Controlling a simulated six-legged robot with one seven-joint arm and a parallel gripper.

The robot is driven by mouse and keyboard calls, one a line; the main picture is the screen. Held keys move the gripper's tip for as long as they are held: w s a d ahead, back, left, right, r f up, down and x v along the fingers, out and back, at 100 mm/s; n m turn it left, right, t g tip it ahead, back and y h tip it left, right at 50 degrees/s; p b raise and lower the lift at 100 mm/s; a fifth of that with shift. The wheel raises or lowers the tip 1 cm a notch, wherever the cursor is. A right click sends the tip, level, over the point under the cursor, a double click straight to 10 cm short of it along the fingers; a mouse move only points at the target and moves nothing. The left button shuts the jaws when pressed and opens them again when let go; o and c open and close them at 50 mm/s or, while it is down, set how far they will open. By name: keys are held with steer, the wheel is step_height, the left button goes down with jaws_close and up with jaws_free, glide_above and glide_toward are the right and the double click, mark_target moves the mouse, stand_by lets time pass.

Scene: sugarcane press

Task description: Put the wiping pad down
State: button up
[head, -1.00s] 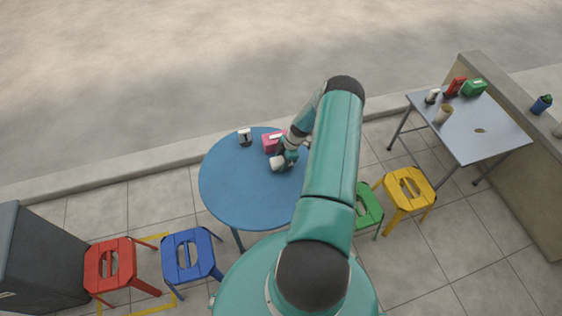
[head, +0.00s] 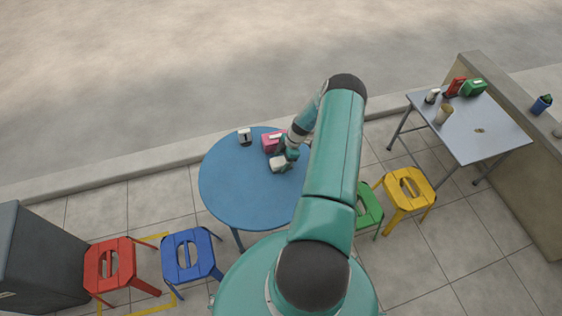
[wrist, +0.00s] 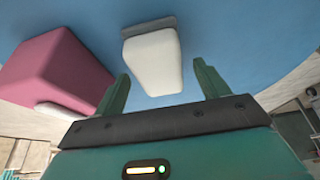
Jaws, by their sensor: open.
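The wiping pad (wrist: 152,62), a white block with a grey strip along one edge, lies on the blue round table (head: 235,195). It also shows in the head view as a small pale block (head: 278,166). My gripper (wrist: 162,82) is open, with its green fingers spread wide. The pad is in front of the fingertips, with a gap showing on each side, and nothing is held. In the head view my gripper (head: 288,157) is just up and right of the pad, partly hidden by my arm.
A pink box (wrist: 55,72) stands close beside the pad, left of my fingers in the wrist view. A small dark-and-white item (head: 245,137) stands at the table's far edge. A grey table (head: 485,130) with several items is at right.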

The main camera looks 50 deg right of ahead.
steer(key=v, duration=1.1)
steer(key=w+a+r+m+g+h, duration=0.1)
steer(key=w+a+r, duration=0.25)
steer(key=r, duration=0.45)
steer(key=w+a+r+m+h, duration=0.15)
steer(key=a+r, duration=0.25)
steer(key=r, duration=0.5)
steer(key=a+r+m+h, duration=0.2)
steer(key=a+r, duration=1.1)
steer(key=r, duration=0.3)
steer(key=s+a+r+m+t, duration=0.1)
steer(key=s+a+r+m, duration=0.1)
steer(key=s+a+r, duration=0.3)
steer(key=s+a+r+m+t, duration=0.1)
steer(key=s+a+r+m, duration=0.1)
steer(key=a+r, duration=0.5)
steer(key=s+a+r+m+t, duration=0.2)
steer(key=s+a+m, duration=0.1)
steer(key=s+a, duration=0.5)
steer(key=shift+s+r+m, duration=0.35)
steer(key=shift+s+r, duration=0.05)
steer(key=shift+s, duration=1.1)
steer(key=shift+y, duration=0.25)
